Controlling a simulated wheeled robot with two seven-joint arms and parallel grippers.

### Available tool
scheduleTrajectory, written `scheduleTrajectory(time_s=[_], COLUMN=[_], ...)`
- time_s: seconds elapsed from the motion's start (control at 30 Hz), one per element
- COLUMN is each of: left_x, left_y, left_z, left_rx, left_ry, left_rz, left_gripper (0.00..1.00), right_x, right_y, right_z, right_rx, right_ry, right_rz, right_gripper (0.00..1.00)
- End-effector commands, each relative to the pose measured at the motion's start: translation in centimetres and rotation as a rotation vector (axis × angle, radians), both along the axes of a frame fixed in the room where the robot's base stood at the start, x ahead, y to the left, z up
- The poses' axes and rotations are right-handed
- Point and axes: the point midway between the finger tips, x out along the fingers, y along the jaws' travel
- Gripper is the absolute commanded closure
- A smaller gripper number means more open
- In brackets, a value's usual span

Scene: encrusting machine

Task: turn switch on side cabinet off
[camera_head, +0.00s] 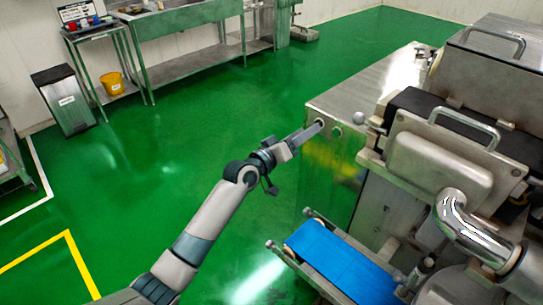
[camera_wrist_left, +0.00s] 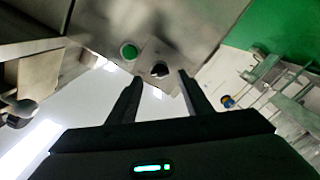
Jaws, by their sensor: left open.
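The side cabinet (camera_head: 335,185) is a metal box at the centre right in the head view, and its panel fills the top of the left wrist view (camera_wrist_left: 190,22). A dark rotary switch (camera_wrist_left: 160,70) sits on a small light plate on that panel. My left gripper (camera_head: 308,132) reaches the cabinet's upper left corner. In the left wrist view its two fingers (camera_wrist_left: 159,78) are open, with the switch between the tips. I cannot tell whether they touch it. The gripper partly hides the switch in the head view. My right gripper is not in view.
A green button (camera_wrist_left: 129,51) is beside the switch. A blue conveyor belt (camera_head: 342,262) lies below and right of my left arm. The metal machine (camera_head: 440,165) stands at the right. Green floor (camera_head: 240,110) is clear at the left; a steel table (camera_head: 195,45) stands at the back.

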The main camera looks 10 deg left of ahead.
Motion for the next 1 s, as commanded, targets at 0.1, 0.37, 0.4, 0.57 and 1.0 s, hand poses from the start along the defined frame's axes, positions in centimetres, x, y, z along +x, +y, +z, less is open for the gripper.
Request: scheduleTrajectory(time_s=[0.1,0.37,0.4,0.57,1.0], left_x=[-1.7,-5.6,-6.3,-8.7,-11.5], left_y=[1.3,4.2,4.7,6.4,8.4], left_z=[-0.3,-0.4,-0.4,-0.4,-0.1], left_rx=[0.0,0.001,0.001,0.001,0.0], left_ry=[0.001,0.0,0.0,0.0,0.001], left_rz=[0.001,0.001,0.001,0.001,0.001], left_gripper=[0.55,0.55,0.55,0.55,0.55], right_x=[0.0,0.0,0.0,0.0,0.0], right_y=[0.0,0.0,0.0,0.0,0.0], right_z=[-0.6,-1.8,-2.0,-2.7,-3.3], right_rx=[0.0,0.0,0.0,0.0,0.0], right_ry=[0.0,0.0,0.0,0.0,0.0], right_rz=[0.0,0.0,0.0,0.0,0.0], right_gripper=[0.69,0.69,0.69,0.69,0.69])
